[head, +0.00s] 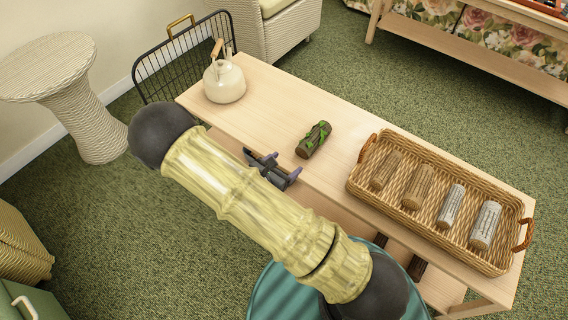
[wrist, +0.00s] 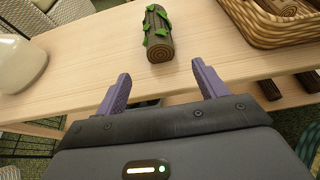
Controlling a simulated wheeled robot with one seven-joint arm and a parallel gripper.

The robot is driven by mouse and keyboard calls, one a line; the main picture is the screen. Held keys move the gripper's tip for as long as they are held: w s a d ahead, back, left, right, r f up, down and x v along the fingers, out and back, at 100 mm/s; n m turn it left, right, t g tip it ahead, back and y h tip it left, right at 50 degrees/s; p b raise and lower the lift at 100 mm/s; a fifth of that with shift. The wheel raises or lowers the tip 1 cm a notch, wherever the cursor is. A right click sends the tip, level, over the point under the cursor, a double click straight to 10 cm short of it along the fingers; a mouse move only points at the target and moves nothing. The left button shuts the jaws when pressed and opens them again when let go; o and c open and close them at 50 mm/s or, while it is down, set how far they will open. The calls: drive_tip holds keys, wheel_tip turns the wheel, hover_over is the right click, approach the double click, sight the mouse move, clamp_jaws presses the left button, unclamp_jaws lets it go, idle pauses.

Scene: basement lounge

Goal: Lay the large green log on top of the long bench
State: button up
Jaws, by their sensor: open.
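The large green log (head: 314,139) is dark brown bark with green leaves wrapped around it. It lies on the bare pale wood top of the long bench (head: 270,109), between the kettle and the basket tray. In the wrist view the log (wrist: 157,36) lies ahead of my fingers, its ringed end facing me, with nothing touching it. My gripper (head: 274,164) is open and empty at the near long edge of the bench, apart from the log. Its two purple fingers (wrist: 161,80) are spread wide in the wrist view.
A cream kettle (head: 224,83) stands at the bench's left end. A wicker tray (head: 437,236) with several brown and pale logs fills the right part. Dark logs (head: 417,268) lie on the lower shelf. A black wire rack (head: 184,62) stands behind the left end.

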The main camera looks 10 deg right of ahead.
drive_tip(key=s+d+r+m+g+y, duration=0.2)
drive_tip(key=s+d+r+m+g, duration=0.7)
drive_tip(key=m, duration=0.5)
wheel_tip(320, 180, up, 9)
drive_tip(key=s+a+m+t+y, duration=0.1)
drive_tip(key=s+m+t+y, duration=0.1)
drive_tip(key=m+y, duration=0.5)
drive_tip(key=m, duration=0.6)
drive_tip(key=shift+s+a+y, duration=0.15)
drive_tip(key=shift+y, duration=0.15)
